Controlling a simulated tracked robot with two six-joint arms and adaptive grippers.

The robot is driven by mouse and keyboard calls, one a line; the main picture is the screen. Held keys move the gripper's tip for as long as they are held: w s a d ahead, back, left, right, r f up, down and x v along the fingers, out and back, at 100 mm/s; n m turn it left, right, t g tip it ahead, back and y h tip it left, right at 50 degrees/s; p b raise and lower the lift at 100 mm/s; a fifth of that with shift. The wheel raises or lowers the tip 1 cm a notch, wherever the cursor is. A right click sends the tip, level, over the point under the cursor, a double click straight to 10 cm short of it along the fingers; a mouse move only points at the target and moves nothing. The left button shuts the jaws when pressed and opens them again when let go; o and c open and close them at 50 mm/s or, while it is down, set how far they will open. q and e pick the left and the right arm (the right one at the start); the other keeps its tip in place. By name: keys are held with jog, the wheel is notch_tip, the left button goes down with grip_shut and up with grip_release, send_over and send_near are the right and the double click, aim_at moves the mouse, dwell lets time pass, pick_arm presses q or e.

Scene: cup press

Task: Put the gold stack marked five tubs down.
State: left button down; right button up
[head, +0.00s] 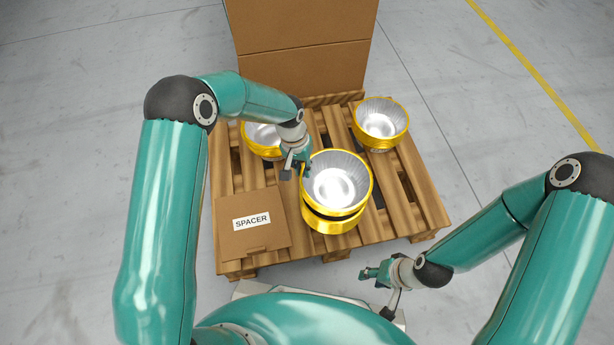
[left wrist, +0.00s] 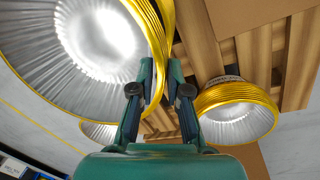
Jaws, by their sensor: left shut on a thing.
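A gold-rimmed stack of silver tubs (head: 336,182) is at the front middle of the pallet in the head view. My left gripper (head: 293,168) is shut on its left rim; the jaws also show at the rim in the left wrist view (left wrist: 158,90). A dark gap separates this held stack from gold rims (head: 332,226) directly below it. I cannot tell whether they touch. The held stack looks roughly level. No mark on it is readable. My right gripper (head: 374,272) is empty in front of the pallet; its jaw opening is unclear.
Other gold stacks stand at the back right (head: 381,120) and back left (head: 262,141) of the pallet (head: 420,200). The back-left one is partly behind my left arm. A cardboard spacer box (head: 238,240) lies front left. A tall cardboard box (head: 300,50) stands behind.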

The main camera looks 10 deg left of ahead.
pick_arm(q)
notch_tip(320, 180, down, 4)
jog(key=shift+r+b, duration=0.15)
jog(key=shift+b, duration=0.35)
jog(key=c, duration=1.1)
grip_release()
jog(key=shift+r, duration=0.1)
jog(key=shift+c, duration=0.2)
notch_tip(320, 180, up, 11)
jog(key=a+p, duration=0.2)
jog(key=p, duration=0.2)
jog(key=s+f+n+h, duration=0.1)
jog(key=s+f, duration=0.4)
jog(key=s, duration=0.7)
jog(key=s+f+n+h, duration=0.1)
jog(key=s+f, duration=0.5)
jog(key=s, duration=0.6)
jog(key=shift+d+f+n+t, duration=0.2)
jog(key=shift+n+t, duration=0.2)
jog(key=shift+n, duration=0.3)
jog(key=shift+a, duration=0.1)
